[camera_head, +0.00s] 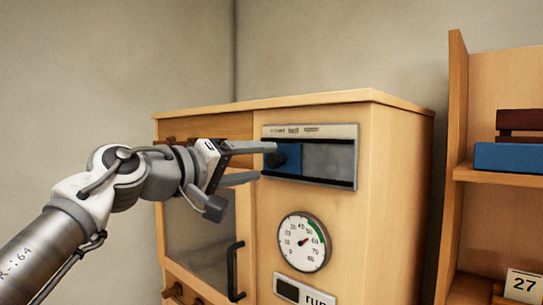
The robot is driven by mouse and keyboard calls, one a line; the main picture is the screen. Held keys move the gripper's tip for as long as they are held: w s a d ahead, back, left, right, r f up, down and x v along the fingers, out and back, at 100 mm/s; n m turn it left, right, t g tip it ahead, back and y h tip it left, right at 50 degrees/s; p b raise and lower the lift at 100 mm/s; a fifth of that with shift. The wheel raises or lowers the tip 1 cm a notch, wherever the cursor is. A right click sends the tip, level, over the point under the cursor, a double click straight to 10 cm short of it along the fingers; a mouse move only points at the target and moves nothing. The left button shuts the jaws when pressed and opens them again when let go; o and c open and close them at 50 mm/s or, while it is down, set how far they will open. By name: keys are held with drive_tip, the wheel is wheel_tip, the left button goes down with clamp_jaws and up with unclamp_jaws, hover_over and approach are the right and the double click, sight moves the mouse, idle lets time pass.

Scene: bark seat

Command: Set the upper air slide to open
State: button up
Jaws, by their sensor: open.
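The upper air slide (315,183) is a framed metal strip high on the front of a wooden cabinet, with small lettering along its top edge. A blue slider (293,158) with a dark knob sits at the left end of its track, and a grey panel with faint round marks shows to its right. My gripper (268,162) is open in front of the slide's left end. Its upper finger overlaps the knob in the picture; I cannot tell whether it touches. The lettering above the track is too small to read surely.
A round dial gauge (302,242) and a label plate (303,292) sit below the slide. A glass door with a dark handle (235,270) is at the left.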

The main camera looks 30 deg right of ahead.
sight(270, 160)
drive_tip(key=shift+p+x, duration=0.3)
drive_tip(key=shift+x, duration=1.9)
drive_tip(key=shift+c, duration=0.2)
clamp_jaws()
